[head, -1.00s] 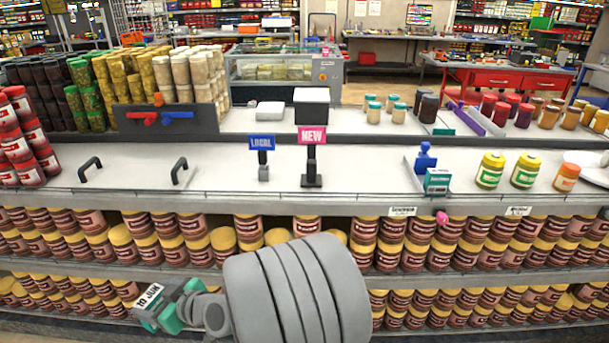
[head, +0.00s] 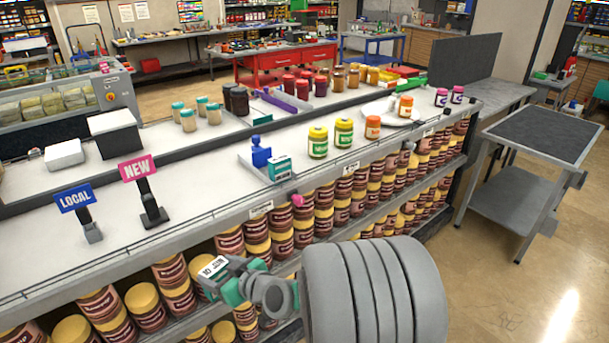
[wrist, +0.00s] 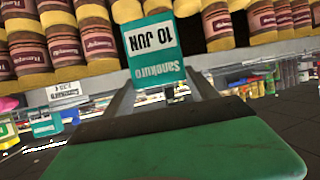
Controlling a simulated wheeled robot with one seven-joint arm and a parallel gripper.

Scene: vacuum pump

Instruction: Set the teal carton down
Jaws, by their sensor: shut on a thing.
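My gripper (head: 240,281) is in front of the shelf unit, at the lower middle of the head view. It is shut on a teal carton (wrist: 152,55) with a white band reading "10 JUN". In the head view mostly the held carton's white label (head: 213,267) shows. In the wrist view the carton is between the finger ends, with its print upside down. A similar small teal carton (head: 281,169) stands on the white counter (head: 200,200), beside a blue stand (head: 261,152).
Brown jars with yellow lids (head: 170,272) fill the lower shelves. "LOCAL" (head: 74,198) and "NEW" (head: 137,168) signs and yellow-green jars (head: 318,142) stand on the counter. A dark-topped grey side table (head: 545,140) is at the right, its top bare, with open floor around it.

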